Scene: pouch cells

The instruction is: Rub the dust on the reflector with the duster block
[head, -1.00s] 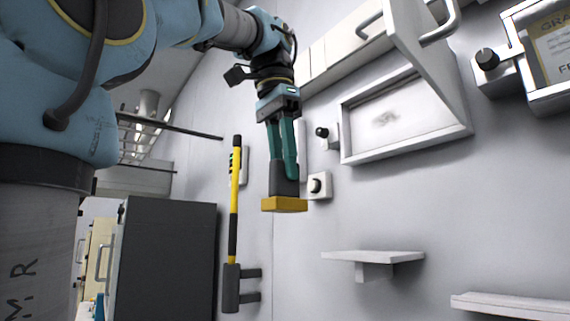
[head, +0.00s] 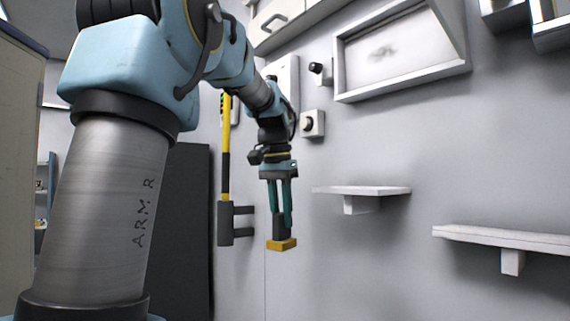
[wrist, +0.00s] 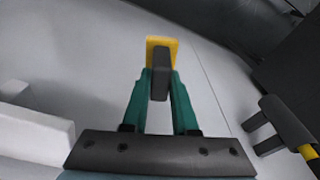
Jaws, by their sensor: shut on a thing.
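My gripper (head: 280,203) points down with its two green fingers shut on the dark grip of the duster block (head: 282,244). The block has a yellow-brown pad at its lower end. In the wrist view the duster block (wrist: 160,65) sits between the fingertips, and my gripper (wrist: 160,85) closes on its dark part. The reflector (head: 400,45) is a pale panel in a white frame on the wall, up and to the right of my gripper. A grey smudge of dust (head: 381,53) shows on it. The block is well below the panel and apart from it.
Two white shelves (head: 362,190) (head: 500,237) stick out from the wall at right. A knob box (head: 312,124) is below the panel. A yellow-black bar (head: 226,150) hangs at left beside a dark cabinet (head: 185,230).

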